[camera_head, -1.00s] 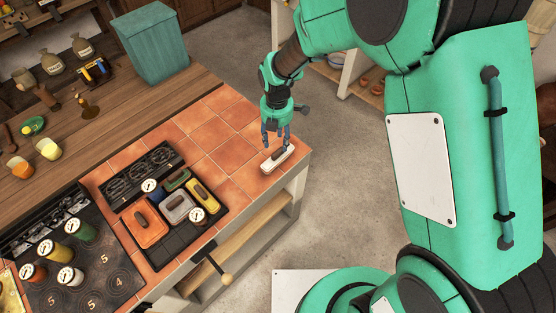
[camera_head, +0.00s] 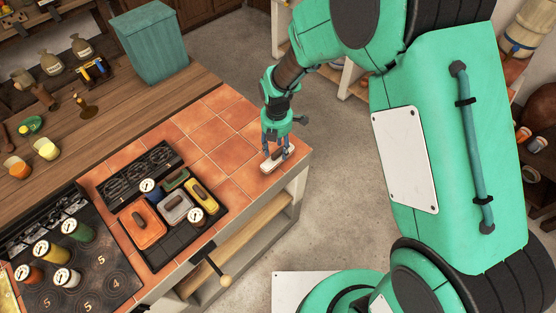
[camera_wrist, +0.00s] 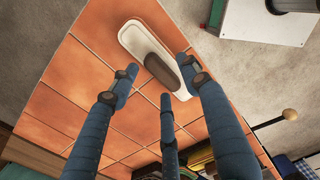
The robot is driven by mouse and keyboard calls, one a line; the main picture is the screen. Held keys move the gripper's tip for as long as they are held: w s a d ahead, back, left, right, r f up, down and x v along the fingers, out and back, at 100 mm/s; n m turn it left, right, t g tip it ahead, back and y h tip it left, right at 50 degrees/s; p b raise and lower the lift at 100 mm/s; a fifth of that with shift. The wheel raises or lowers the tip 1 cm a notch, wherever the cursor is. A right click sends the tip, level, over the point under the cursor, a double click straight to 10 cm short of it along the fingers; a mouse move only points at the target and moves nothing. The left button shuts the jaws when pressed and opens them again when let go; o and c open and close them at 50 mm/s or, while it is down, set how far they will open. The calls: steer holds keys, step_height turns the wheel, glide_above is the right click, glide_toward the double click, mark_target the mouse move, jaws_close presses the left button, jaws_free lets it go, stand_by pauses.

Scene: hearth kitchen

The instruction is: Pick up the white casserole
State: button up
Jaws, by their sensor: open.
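The white casserole (camera_head: 267,167) sits on the terracotta tiles near the counter's right corner, a long low white dish with a brown handle on top. In the wrist view the casserole (camera_wrist: 131,38) lies ahead of the fingertips, with its brown handle (camera_wrist: 163,71) in front of the gap between them. My gripper (camera_head: 275,147) is directly above the casserole, pointing down with its blue fingers spread. In the wrist view my gripper (camera_wrist: 160,82) is open with nothing between the fingers. I cannot tell whether a fingertip touches the dish.
A black tray (camera_head: 178,243) with orange, grey and yellow lidded dishes and gauges stands to the left on the tiles. The casserole is close to the counter edge. Tiles behind it are clear. A teal bin (camera_head: 150,45) stands at the back.

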mark_target(277, 150)
steer(key=shift+c, duration=0.2)
stand_by(0.3)
jaws_close()
steer(key=shift+r, duration=0.1)
steer(key=shift+w+r, duration=0.1)
steer(key=shift+r, duration=0.6)
step_height(277, 150, up, 2)
steer(key=shift+r+p, duration=0.1)
steer(key=shift+p, duration=0.5)
steer(key=s+d+p, duration=0.1)
steer(key=s+d, duration=0.1)
steer(key=s, duration=0.5)
steer(key=s+d+r+p, duration=0.1)
steer(key=s+d, duration=0.2)
steer(key=s, duration=0.5)
steer(key=shift+d+r, duration=0.15)
steer(key=shift+d, duration=0.1)
